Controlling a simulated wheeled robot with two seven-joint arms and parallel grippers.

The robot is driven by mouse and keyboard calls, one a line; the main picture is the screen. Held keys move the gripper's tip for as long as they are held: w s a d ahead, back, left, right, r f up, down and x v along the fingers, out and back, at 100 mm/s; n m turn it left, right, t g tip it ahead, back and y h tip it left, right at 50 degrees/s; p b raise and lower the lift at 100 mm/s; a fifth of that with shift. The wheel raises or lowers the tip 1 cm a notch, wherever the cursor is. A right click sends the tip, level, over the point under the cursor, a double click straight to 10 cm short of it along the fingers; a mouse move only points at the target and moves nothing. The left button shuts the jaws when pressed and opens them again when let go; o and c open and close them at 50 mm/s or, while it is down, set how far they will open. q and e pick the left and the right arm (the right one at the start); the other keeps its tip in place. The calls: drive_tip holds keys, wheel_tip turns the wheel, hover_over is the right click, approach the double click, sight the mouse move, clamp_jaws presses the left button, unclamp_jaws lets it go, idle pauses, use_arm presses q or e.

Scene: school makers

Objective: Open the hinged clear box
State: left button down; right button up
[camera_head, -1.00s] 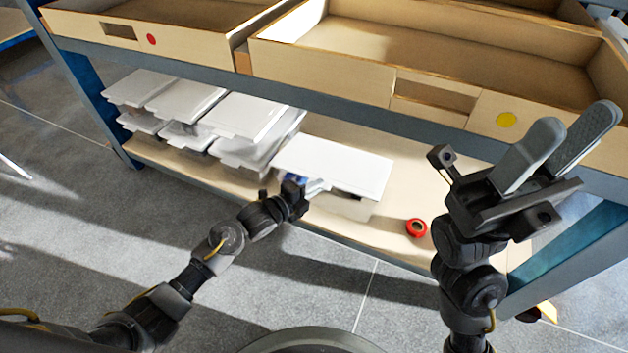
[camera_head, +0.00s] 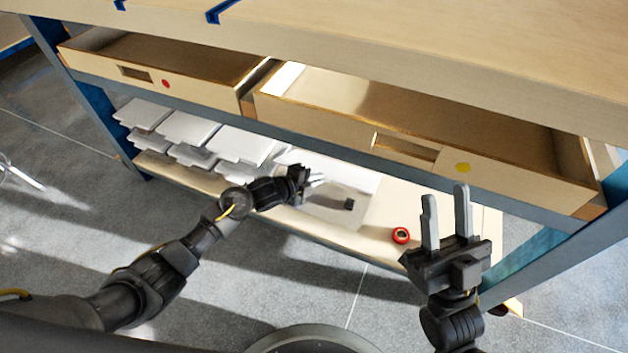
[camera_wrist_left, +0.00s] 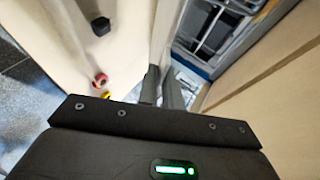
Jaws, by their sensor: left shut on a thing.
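The clear box with a white lid (camera_head: 348,178) is on the lower shelf, right of the stacked boxes. The lid looks tilted up towards the back, though its exact angle is hard to tell. A small black thing (camera_head: 348,205) shows at the box's front; I cannot tell if it is inside. My left gripper (camera_head: 316,179) is at the box's left front, shut on what looks like the lid's edge; its fingers (camera_wrist_left: 163,90) also show in the left wrist view, where the grip itself is unclear. My right gripper (camera_head: 446,220) is open and empty, fingers up, in front of the shelf.
A red tape roll (camera_head: 401,235) lies on the lower shelf (camera_head: 375,235), right of the box. Several white-lidded boxes (camera_head: 190,127) are stacked to the left. Open wooden drawers (camera_head: 390,105) and the bench top (camera_head: 400,45) overhang the shelf.

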use_arm(q)
drive_tip(key=shift+w+d+r, duration=0.15)
drive_tip(key=shift+w+r, duration=0.2)
drive_tip(key=shift+r, duration=0.15)
use_arm(e)
drive_tip(key=shift+w+a+f+g, duration=0.25)
drive_tip(key=shift+a+g, duration=0.1)
drive_tip(key=shift+g, duration=0.25)
use_arm(q)
drive_tip(key=c, duration=1.6)
unclamp_jaws()
drive_tip(key=shift+s, duration=0.1)
